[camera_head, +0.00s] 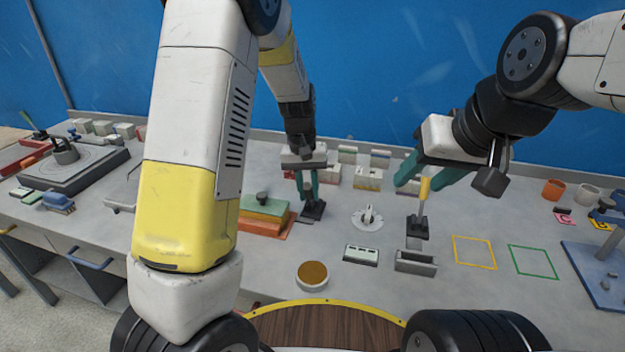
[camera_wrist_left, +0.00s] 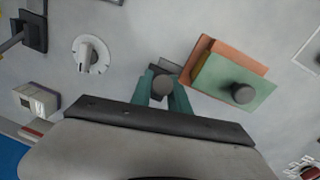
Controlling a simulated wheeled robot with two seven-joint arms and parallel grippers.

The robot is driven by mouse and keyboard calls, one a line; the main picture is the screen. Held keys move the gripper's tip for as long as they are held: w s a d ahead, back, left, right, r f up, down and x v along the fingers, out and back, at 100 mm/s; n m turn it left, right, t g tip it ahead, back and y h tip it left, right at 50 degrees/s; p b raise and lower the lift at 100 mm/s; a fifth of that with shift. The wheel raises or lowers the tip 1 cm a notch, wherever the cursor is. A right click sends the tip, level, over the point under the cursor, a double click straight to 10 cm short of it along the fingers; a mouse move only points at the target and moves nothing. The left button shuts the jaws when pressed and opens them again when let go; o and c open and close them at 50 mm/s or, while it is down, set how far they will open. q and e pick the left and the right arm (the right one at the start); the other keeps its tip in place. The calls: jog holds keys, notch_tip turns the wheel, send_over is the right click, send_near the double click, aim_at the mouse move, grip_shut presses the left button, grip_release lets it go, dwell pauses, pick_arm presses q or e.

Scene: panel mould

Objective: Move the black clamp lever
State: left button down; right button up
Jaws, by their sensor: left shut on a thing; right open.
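The black clamp lever (camera_head: 312,211) stands on the bench just right of a stacked orange and green panel mould (camera_head: 265,213). My left gripper (camera_head: 307,189) is above it, with its teal fingers shut on the lever's upper end.
A white round dial (camera_head: 367,218) lies between the two grippers. A grey open block (camera_head: 416,262), a white switch box (camera_head: 361,255) and a brown-topped round dish (camera_head: 312,276) are nearer. Yellow (camera_head: 474,252) and green (camera_head: 532,262) outlines mark clear bench at right.

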pick_arm(q)
jog(key=shift+w+r, duration=0.1)
jog(key=shift+w, duration=0.05)
dwell(0.5)
jog(key=shift+w+d+r+g, duration=0.1)
jog(key=shift+w+r+g, duration=0.1)
jog(key=shift+w+g, duration=0.5)
jog(key=shift+w+d+r+g, duration=0.1)
jog(key=shift+w+r+g, duration=0.05)
jog(key=shift+w+g, duration=0.5)
jog(key=shift+w+d+r+g+y, duration=0.1)
jog(key=shift+w+g+y, duration=0.1)
jog(key=shift+w+g, duration=0.4)
jog(key=shift+w+d+g+y, duration=0.2)
jog(key=shift+w+g, duration=0.2)
jog(key=shift+g, duration=0.35)
jog(key=shift+w+d+r+g+y, duration=0.1)
jog(key=shift+w+g+y, duration=0.1)
jog(key=shift+w+g, duration=0.4)
